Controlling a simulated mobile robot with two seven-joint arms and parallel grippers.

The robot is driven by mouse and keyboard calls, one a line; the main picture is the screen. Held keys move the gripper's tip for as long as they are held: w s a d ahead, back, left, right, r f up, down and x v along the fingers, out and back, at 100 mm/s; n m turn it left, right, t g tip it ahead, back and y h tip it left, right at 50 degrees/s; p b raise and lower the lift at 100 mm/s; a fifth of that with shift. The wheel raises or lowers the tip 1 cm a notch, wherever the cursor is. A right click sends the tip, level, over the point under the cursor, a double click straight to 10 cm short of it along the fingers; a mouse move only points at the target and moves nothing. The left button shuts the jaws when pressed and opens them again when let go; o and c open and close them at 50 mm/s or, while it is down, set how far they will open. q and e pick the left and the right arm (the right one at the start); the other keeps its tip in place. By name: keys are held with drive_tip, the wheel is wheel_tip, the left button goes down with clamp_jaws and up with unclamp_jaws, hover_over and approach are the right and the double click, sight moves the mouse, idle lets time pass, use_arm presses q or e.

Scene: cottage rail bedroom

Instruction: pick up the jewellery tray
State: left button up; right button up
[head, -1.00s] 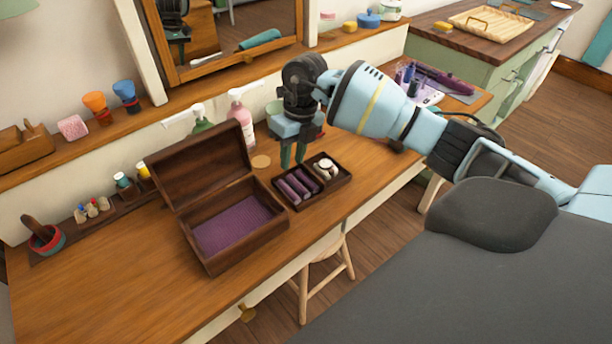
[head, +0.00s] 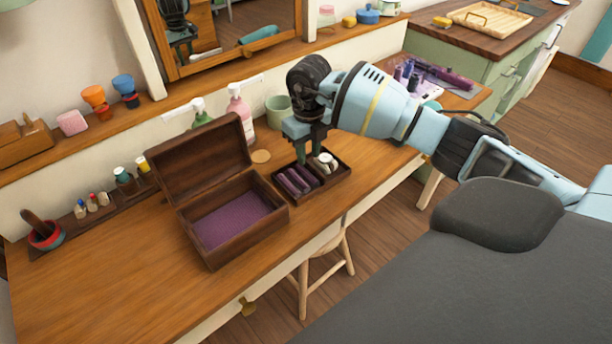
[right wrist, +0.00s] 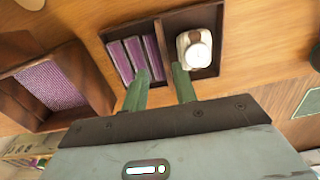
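The jewellery tray (head: 325,189) is a small dark wooden tray on the wooden desk, just right of the open box. It has purple padded rolls in one compartment and a white watch-like item in the other, also seen in the right wrist view (right wrist: 163,44). My right gripper (head: 309,160) points down over the tray. In the right wrist view its two green fingers (right wrist: 161,72) are apart, one on each side of the tray's divider. I cannot tell whether they touch it. My left gripper is not in view.
The open wooden jewellery box (head: 228,225) with purple lining stands close to the tray's left. Behind are a pink pump bottle (head: 241,108), a green cup (head: 278,112) and a round coaster (head: 261,156). The desk's front left is clear. A stool (head: 325,270) stands below.

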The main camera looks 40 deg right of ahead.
sight(309, 172)
drive_tip(key=shift+s+f, duration=0.1)
drive_tip(key=shift+f, duration=1.95)
drive_tip(key=shift+f, duration=0.1)
clamp_jaws()
